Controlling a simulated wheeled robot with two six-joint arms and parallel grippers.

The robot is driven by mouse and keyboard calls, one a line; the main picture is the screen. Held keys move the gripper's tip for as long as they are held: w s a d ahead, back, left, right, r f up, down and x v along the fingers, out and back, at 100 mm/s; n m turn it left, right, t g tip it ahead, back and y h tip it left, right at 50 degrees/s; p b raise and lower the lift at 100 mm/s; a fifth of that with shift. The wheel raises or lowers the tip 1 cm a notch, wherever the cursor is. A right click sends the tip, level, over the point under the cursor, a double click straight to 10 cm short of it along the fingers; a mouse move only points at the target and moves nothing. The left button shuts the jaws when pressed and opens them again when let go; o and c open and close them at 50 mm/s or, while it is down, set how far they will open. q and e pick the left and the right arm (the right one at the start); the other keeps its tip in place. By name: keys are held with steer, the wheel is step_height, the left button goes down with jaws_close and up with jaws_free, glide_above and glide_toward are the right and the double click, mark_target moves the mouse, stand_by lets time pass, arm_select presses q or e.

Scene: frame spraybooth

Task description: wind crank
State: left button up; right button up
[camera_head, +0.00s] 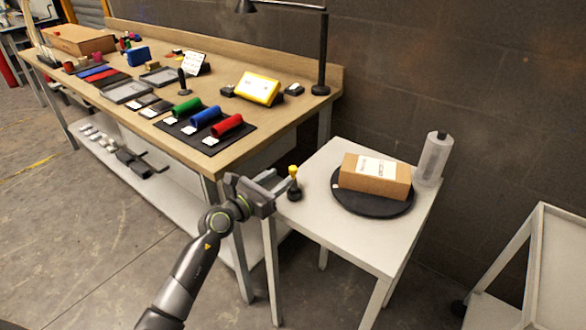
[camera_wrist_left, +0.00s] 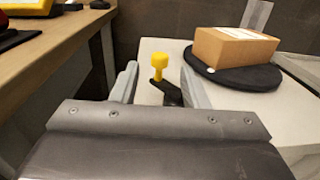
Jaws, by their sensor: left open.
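The crank is a small black base with a dark arm and a yellow knob (camera_head: 293,171) at the left side of the white table (camera_head: 330,232). In the left wrist view the yellow knob (camera_wrist_left: 157,58) stands upright on its dark crank arm (camera_wrist_left: 167,92), between and beyond my finger tips. My left gripper (camera_head: 281,184) is open at the table's left edge, its fingers pointing toward the knob. It also shows in the left wrist view (camera_wrist_left: 160,84), with nothing held. A black round turntable (camera_head: 372,205) carries a cardboard box (camera_head: 375,183) with a white label. My right gripper is not in view.
A clear bottle (camera_head: 433,158) stands at the table's back right corner. A long wooden workbench (camera_head: 255,128) with coloured rolls, trays and a lamp (camera_head: 322,60) is to the left. A white frame (camera_head: 535,265) stands at the right. The table's front is clear.

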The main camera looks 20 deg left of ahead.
mark_target(290, 171)
arm_select(q)
steer(key=x, duration=0.5)
steer(key=shift+w+d+b, duration=0.1)
steer(key=shift+w+b, duration=0.15)
steer(key=shift+b, duration=0.05)
steer(key=shift+w+d, duration=0.2)
steer(key=shift+w, duration=0.3)
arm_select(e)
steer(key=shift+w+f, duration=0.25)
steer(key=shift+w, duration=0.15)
arm_select(q)
steer(key=shift+c, duration=0.4)
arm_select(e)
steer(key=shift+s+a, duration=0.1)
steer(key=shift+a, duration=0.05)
